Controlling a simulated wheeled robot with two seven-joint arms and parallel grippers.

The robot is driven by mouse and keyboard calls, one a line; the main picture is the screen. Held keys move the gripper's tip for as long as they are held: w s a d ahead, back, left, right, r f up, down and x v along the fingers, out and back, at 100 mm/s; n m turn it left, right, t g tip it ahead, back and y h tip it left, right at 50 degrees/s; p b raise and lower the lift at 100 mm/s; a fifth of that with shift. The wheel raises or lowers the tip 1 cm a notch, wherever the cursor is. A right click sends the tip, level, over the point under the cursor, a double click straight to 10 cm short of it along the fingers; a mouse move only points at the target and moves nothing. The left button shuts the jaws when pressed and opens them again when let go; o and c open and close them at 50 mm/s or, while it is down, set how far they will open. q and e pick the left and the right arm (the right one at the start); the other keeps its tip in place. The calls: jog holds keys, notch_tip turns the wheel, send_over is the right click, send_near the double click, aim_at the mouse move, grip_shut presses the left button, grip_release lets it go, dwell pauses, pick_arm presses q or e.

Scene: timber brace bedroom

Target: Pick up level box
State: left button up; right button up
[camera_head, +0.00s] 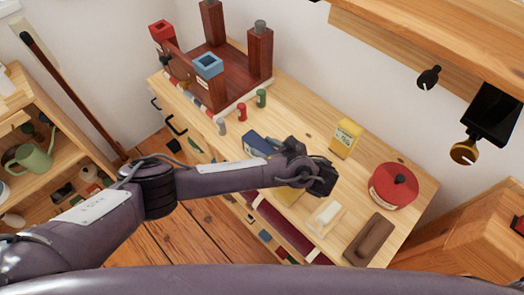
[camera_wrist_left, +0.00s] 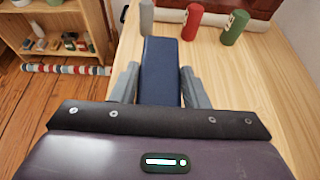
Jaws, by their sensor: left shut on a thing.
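A dark blue box (camera_head: 258,144), which I take to be the level box, is over the wooden workbench, partly hidden behind my left arm in the head view. In the left wrist view the blue box (camera_wrist_left: 161,72) lies lengthwise between the two grey fingers of my left gripper (camera_wrist_left: 160,84). The fingers are shut on its sides, and its far end sticks out past them. I cannot tell whether it touches the bench top. My right gripper is in neither view.
The bench top (camera_head: 300,118) carries small red (camera_head: 242,112) and green (camera_head: 261,98) pegs, a yellow box (camera_head: 346,138), a red round tin (camera_head: 392,186) and a brown block (camera_head: 369,239). A dark red timber frame (camera_head: 262,52) stands at the far left. A shelf (camera_head: 440,50) overhangs at right.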

aim_at(266, 149)
pick_arm(q)
jog(key=shift+r, duration=0.15)
jog(key=shift+c, duration=0.3)
jog(key=shift+r, duration=0.25)
notch_tip(266, 149, up, 19)
jog(key=p, duration=1.7)
jog(key=shift+r, duration=0.15)
